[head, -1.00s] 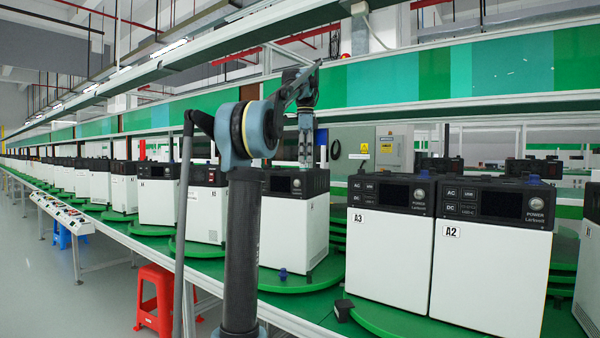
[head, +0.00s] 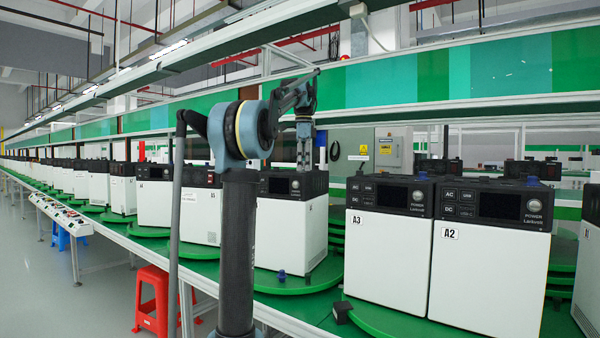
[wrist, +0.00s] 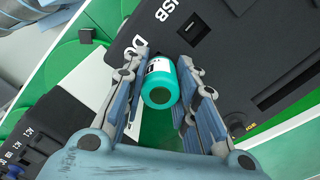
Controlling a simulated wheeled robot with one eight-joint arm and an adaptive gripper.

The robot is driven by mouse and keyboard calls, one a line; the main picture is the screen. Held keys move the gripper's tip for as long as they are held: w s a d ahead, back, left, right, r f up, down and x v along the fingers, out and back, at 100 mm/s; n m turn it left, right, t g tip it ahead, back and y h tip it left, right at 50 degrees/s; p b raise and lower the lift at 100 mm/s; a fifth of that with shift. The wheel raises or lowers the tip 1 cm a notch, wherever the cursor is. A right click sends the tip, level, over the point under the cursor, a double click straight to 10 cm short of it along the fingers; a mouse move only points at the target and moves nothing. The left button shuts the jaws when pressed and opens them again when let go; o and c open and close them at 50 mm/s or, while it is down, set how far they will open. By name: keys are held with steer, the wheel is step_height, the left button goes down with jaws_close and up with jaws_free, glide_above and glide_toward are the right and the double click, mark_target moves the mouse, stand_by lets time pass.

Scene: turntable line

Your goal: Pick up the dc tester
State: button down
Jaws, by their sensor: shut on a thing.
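The likely dc tester (wrist: 159,83) is a small teal cylinder with a white label, seen end-on in the wrist view. My gripper (wrist: 163,62) has its two fingers on either side of it and is shut on it. In the head view my gripper (head: 304,162) points down over the black top of a white power unit (head: 288,232). The cylinder cannot be made out there. In the wrist view a black panel (wrist: 205,50) marked USB and DC lies beyond the fingers.
Units A3 (head: 386,255) and A2 (head: 484,275) stand to the right on a green turntable. A small blue-topped item (head: 281,274) and a black block (head: 342,311) lie near the turntable edges. A red stool (head: 152,300) stands on the floor at left.

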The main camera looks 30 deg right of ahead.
steer(key=shift+r, duration=0.1)
steer(key=shift+r, duration=4.95)
